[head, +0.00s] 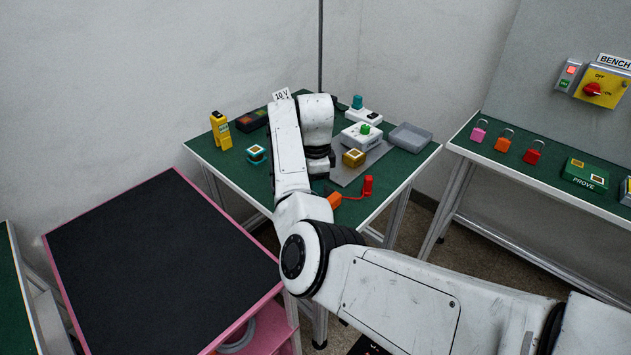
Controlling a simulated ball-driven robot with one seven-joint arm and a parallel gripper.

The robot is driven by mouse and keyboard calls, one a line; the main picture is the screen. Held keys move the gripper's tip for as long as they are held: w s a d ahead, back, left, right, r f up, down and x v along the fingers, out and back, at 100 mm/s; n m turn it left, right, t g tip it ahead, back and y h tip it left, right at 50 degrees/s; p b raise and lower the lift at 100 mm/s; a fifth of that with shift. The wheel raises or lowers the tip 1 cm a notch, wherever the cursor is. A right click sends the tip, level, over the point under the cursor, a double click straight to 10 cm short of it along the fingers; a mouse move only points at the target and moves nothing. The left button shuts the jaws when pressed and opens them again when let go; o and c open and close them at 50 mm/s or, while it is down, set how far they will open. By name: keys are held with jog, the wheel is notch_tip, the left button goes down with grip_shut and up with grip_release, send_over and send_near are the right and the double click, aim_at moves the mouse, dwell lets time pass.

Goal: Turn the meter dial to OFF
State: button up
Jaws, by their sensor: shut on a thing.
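The meter (334,200) shows only as an orange corner near the front edge of the green table, with a red lead running from it to a red probe (368,186). My arm hides most of the meter, including its dial face and pointer. My gripper (321,174) points down just over the meter, and only its dark upper part shows. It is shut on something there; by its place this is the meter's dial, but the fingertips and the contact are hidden. I cannot tell the dial's setting.
Around my arm stand a yellow device (220,131), a teal block (256,154), a brass block (354,158), a green-button box (362,136) and a grey tray (410,137). A black-topped pink cart (150,265) is at left. A bench with padlocks (503,140) is at right.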

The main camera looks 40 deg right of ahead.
jog(key=n+p, duration=0.2)
jog(key=n, duration=0.1)
jog(key=shift+s+r+p, duration=0.1)
jog(key=shift+r+p, duration=0.1)
jog(key=shift+p, duration=0.2)
jog(key=n+p, duration=0.2)
jog(key=n, duration=0.2)
jog(key=n+p, duration=0.2)
jog(key=n, duration=0.1)
jog(key=shift+n, duration=0.3)
jog(key=shift+s+f+n+p, duration=0.15)
jog(key=shift+n+p, duration=0.55)
jog(key=shift+n, duration=0.9)
jog(key=o, duration=1.1)
jog(key=shift+c, duration=0.2)
notch_tip(320, 180, up, 11)
jog(key=b, duration=0.1)
jog(key=shift+f, duration=0.15)
